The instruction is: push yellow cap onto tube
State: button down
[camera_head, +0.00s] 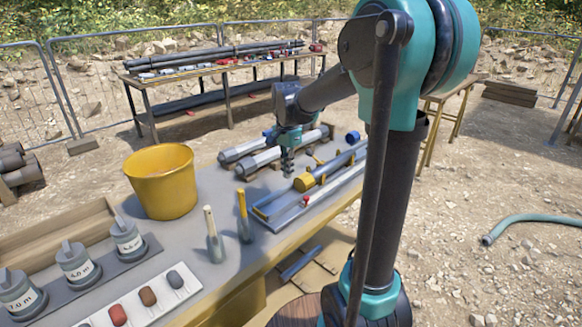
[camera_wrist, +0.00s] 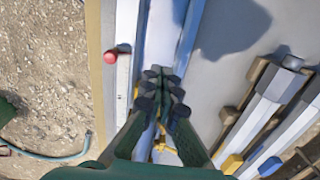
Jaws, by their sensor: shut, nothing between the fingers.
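The yellow cap (camera_head: 304,182) is at the near end of a grey tube (camera_head: 334,165), which lies in a blue-edged tray (camera_head: 268,213) on the table. I cannot tell how far the cap sits on the tube. My gripper (camera_head: 287,168) is shut and empty, pointing down to the left of the cap and apparently above it. In the wrist view the closed fingers (camera_wrist: 161,88) are over the tray channel (camera_wrist: 160,35). Small yellow parts (camera_wrist: 160,142) show between the fingers there; I cannot tell if they are the cap or brackets.
A blue cap (camera_head: 352,137) stands beyond the tube. A red knob (camera_head: 305,200) is on the tray's side rail. Two capped cylinders (camera_head: 270,155) lie behind my gripper. A yellow bucket (camera_head: 162,182) and two upright handled tools (camera_head: 243,217) stand to the left.

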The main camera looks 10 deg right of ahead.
aim_at(300, 178)
notch_tip(300, 178, down, 7)
jog(key=shift+r, duration=0.15)
jog(key=shift+w+d, duration=0.7)
jog(key=shift+d, duration=0.35)
jog(key=shift+w+d, duration=0.4)
jog(key=shift+d, duration=0.2)
jog(key=shift+w+d, duration=0.55)
jog(key=shift+d, duration=0.2)
jog(key=shift+r, duration=0.1)
